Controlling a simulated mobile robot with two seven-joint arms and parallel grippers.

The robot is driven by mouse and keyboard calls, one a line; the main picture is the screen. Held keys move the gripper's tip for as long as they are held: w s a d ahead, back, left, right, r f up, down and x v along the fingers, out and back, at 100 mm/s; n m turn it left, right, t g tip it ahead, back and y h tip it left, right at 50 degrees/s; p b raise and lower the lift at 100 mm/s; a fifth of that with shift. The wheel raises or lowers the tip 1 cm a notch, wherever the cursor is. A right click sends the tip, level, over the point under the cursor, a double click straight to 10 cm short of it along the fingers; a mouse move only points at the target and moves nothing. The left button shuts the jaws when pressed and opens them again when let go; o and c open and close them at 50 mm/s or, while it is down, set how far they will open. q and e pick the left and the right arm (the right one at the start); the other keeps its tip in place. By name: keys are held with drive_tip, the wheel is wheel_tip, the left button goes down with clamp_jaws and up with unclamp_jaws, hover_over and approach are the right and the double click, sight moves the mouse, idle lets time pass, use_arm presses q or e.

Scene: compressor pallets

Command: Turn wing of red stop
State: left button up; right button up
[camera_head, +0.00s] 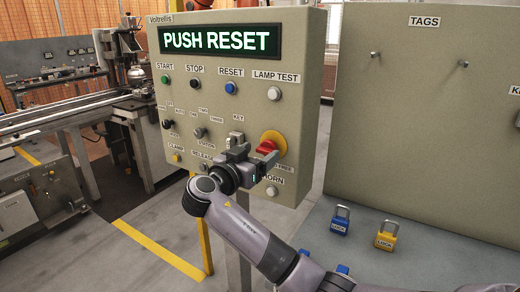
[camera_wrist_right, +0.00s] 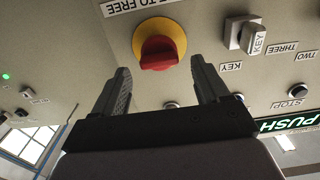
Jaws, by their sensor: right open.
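The red stop (camera_head: 268,147) is a red winged knob on a yellow round plate at the right side of the grey control panel. In the right wrist view the red stop (camera_wrist_right: 158,53) shows upside down, just beyond the fingertips and between their lines. My right gripper (camera_head: 252,152) is at the panel, close to the left of the red stop. In the wrist view its two fingers (camera_wrist_right: 160,78) are apart with nothing between them, and no contact with the knob shows. My left gripper is not in view.
The panel's lit display (camera_head: 221,41) reads PUSH RESET. A key switch (camera_wrist_right: 253,37) sits beside the stop. Several buttons and selectors cover the panel. A blue padlock (camera_head: 340,220) and a yellow padlock (camera_head: 387,235) are at the right below a tags board (camera_head: 430,110).

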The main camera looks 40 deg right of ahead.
drive_tip(key=shift+w+d, duration=0.25)
drive_tip(key=shift+d, duration=0.4)
